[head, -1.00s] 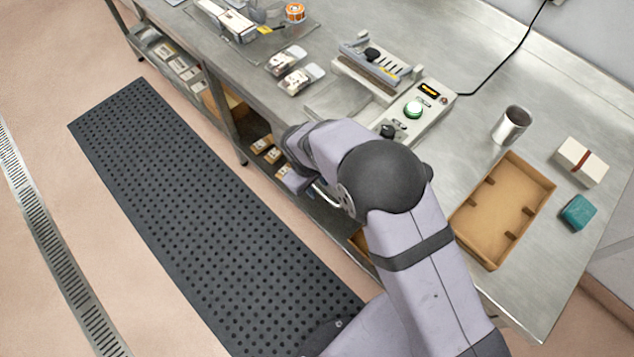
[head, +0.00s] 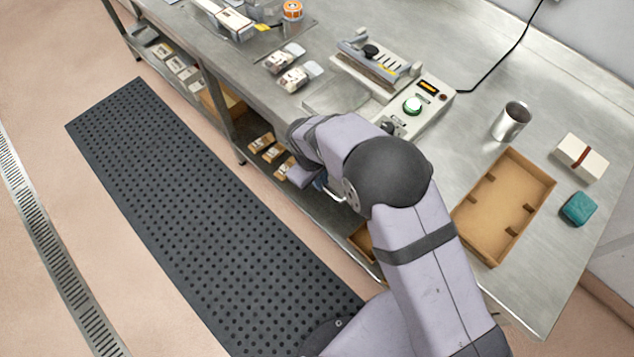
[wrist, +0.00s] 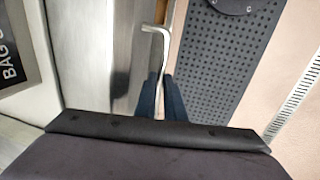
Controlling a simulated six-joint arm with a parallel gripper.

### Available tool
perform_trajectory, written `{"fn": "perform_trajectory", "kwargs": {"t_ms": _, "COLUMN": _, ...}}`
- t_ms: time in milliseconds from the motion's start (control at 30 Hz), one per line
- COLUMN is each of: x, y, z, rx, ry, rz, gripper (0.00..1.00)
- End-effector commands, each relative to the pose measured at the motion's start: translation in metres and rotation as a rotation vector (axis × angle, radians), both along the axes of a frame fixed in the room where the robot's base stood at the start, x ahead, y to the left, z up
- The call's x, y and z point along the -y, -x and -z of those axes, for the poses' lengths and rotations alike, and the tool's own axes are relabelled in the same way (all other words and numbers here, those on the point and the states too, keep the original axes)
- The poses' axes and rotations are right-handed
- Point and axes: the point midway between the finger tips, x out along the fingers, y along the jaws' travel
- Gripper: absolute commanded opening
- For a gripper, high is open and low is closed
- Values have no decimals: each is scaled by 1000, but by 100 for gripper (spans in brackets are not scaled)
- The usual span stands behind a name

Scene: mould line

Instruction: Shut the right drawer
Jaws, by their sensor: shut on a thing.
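The right drawer is mostly hidden behind my arm in the head view, below the bench top. Its pale bar handle (head: 333,194) shows just left of my elbow and also in the wrist view (wrist: 156,32). A steel face (wrist: 122,45) lies beside the handle in the wrist view; I cannot tell how far the drawer stands out. My gripper (wrist: 163,85) has its two dark blue fingers shut on the near end of the drawer handle. In the head view my gripper is mostly covered by my arm.
The steel bench (head: 470,150) carries a sealing machine (head: 412,105), a metal cup (head: 511,120) and a cardboard tray (head: 490,215). Small boxes (head: 262,143) lie on the shelf below. The perforated black mat (head: 200,195) before the bench is clear.

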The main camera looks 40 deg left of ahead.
Motion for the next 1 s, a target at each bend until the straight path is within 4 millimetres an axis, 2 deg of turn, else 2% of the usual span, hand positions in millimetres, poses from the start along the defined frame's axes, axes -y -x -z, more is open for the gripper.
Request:
{"fn": "perform_trajectory", "kwargs": {"t_ms": 133, "x": 0, "y": -5, "z": -2, "rx": 7, "ry": -4, "rz": -2, "gripper": 0}}
{"fn": "perform_trajectory", "kwargs": {"t_ms": 167, "x": 0, "y": -5, "z": -2, "rx": 7, "ry": -4, "rz": -1, "gripper": 16}}
{"fn": "perform_trajectory", "kwargs": {"t_ms": 200, "x": 0, "y": -5, "z": -2, "rx": 7, "ry": -4, "rz": -1, "gripper": 26}}
{"fn": "perform_trajectory", "kwargs": {"t_ms": 233, "x": 0, "y": -5, "z": -2, "rx": 7, "ry": -3, "rz": -1, "gripper": 28}}
{"fn": "perform_trajectory", "kwargs": {"t_ms": 733, "x": 0, "y": -1, "z": -2, "rx": 5, "ry": -1, "rz": -1, "gripper": 28}}
{"fn": "perform_trajectory", "kwargs": {"t_ms": 1000, "x": -1, "y": 18, "z": -6, "rx": 5, "ry": -4, "rz": -3, "gripper": 28}}
